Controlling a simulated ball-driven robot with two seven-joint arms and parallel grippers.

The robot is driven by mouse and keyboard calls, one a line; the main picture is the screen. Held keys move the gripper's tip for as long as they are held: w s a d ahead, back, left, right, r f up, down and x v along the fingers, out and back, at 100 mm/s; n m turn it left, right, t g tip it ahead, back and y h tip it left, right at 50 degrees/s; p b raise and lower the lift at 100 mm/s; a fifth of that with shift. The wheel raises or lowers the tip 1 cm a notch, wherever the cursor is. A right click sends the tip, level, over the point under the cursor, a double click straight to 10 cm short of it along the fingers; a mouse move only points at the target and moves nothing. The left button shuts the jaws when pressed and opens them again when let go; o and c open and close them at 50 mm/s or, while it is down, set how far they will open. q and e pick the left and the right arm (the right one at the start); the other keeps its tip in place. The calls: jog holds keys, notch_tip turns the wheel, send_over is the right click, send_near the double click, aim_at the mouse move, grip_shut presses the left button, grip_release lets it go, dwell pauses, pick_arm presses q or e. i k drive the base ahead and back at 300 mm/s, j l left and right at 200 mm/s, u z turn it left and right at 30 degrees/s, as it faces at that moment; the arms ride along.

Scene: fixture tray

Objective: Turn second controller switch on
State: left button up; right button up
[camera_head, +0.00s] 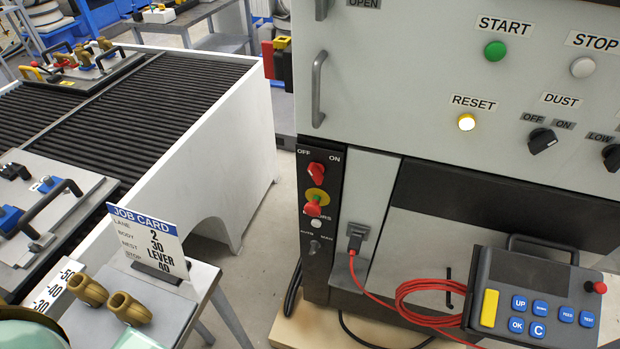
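A narrow black control column (322,225) stands at the left of the machine. At its top is a red rotary switch (317,173) marked OFF on the left and ON on the right; I cannot tell its exact setting. Below it is a red mushroom knob (312,207) on a yellow ring, then a white round button (316,223) and a small AUTO/MAN selector (314,246). On the panel above, a black DUST knob (541,141) has OFF and ON labels. No label reads "second controller". Neither of my grippers shows.
A grey handle (319,90) projects from the panel. A white-sided roller conveyor (210,140) stands left. A job card (150,237) stands on a small table. Floor between is clear.

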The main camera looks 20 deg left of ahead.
aim_at(316, 169)
jog(key=i+l+u, duration=0.1)
jog(key=u, duration=0.35)
jog(key=i+l+u, duration=0.15)
jog(key=u, duration=0.25)
